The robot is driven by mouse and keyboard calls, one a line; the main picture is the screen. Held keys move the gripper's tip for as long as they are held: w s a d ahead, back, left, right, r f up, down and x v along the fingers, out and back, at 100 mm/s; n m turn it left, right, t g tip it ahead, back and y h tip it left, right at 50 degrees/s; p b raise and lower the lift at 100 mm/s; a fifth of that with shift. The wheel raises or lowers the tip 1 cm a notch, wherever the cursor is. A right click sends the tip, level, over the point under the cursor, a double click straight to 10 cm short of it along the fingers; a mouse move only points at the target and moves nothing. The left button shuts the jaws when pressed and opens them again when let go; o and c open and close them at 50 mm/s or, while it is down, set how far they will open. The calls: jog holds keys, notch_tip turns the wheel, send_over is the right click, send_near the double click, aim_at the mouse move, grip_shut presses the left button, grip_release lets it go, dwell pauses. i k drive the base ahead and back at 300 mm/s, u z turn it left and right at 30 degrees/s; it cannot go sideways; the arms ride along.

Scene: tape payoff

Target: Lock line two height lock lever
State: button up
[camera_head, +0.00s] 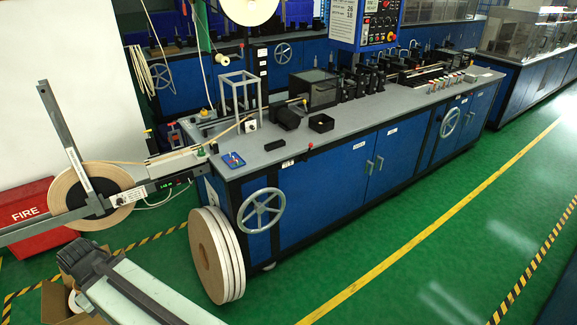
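The tape payoff at left carries a large tan tape reel (72,194) on grey bars, with a small box showing green digits (166,185) beside it. A small red knob (310,145) sits at the blue bench's front edge. I cannot tell which of these, if any, is the line two height lock lever, or its position. My gripper (82,256) appears as a dark end at lower left, below the payoff and apart from it; its fingers are not clear.
The blue machine bench (340,165) has spoked handwheels (261,211) on its front. Large tape rolls (215,255) stand on the floor against its near end. A red FIRE box (35,215) and an open carton (55,303) are at left. Green floor (400,265) is clear at right.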

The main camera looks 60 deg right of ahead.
aim_at(308, 152)
jog(key=u, duration=0.7)
jog(key=i, duration=0.3)
jog(key=z, duration=2.15)
jog(key=i, duration=0.5)
jog(key=u, duration=0.1)
